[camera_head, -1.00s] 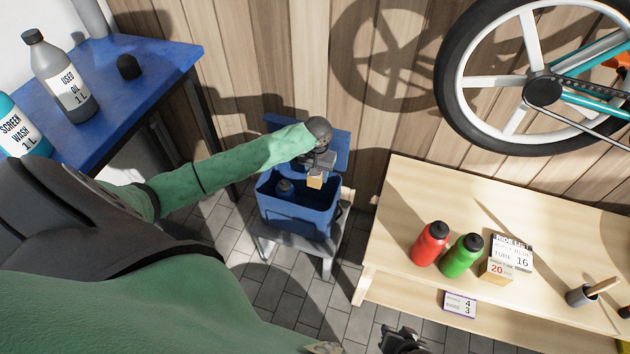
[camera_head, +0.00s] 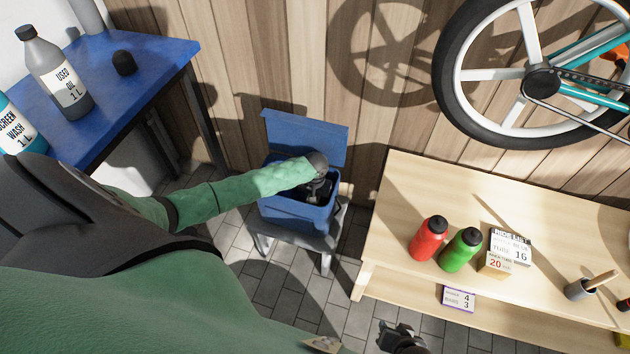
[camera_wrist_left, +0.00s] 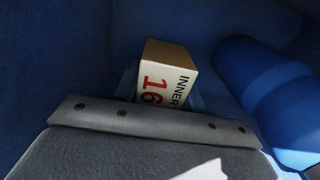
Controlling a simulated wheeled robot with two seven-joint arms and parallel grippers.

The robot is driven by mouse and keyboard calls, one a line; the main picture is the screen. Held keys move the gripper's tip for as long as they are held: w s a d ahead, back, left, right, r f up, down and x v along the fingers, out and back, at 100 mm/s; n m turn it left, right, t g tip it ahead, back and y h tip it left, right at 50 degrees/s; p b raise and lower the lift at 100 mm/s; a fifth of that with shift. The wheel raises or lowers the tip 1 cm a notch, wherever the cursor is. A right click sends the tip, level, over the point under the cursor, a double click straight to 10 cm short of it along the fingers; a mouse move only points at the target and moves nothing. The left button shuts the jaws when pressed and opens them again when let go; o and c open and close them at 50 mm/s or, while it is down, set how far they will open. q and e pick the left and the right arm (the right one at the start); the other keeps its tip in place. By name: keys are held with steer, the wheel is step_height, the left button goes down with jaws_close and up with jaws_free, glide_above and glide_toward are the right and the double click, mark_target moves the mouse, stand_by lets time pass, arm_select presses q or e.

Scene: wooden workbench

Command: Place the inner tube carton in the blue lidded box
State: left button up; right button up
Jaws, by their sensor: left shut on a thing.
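The blue lidded box (camera_head: 297,216) stands on a grey stool with its lid (camera_head: 305,138) raised against the wall side. My left gripper (camera_head: 318,192) reaches down inside the box. In the left wrist view the inner tube carton (camera_wrist_left: 165,77), tan on one face and white with "INNER" and a red "16" on another, shows at the gripper's tip; the gripper is shut on it. The carton is hidden in the head view. A blue bottle (camera_wrist_left: 262,95) lies beside it in the box. My right gripper (camera_head: 398,335) is low at the picture's bottom; its fingers are unclear.
The wooden workbench (camera_head: 400,215) at right holds a red bottle (camera_head: 429,238), a green bottle (camera_head: 461,249), another carton marked 20 (camera_head: 495,264) and a ride list (camera_head: 510,245). A blue table (camera_head: 150,75) with bottles stands at left.

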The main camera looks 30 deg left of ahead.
arm_select(q)
steer(key=shift+f, duration=1.7)
arm_select(e)
steer(key=shift+w+f, duration=0.1)
steer(key=shift+f, duration=0.05)
arm_select(q)
steer(key=shift+f, duration=0.15)
steer(key=o, duration=1.1)
steer(key=shift+r, duration=0.25)
step_height(320, 180, up, 11)
steer(key=shift+f, duration=0.2)
steer(key=shift+r, duration=0.6)
arm_select(e)
steer(key=shift+r, duration=1.05)
steer(key=shift+d, duration=0.15)
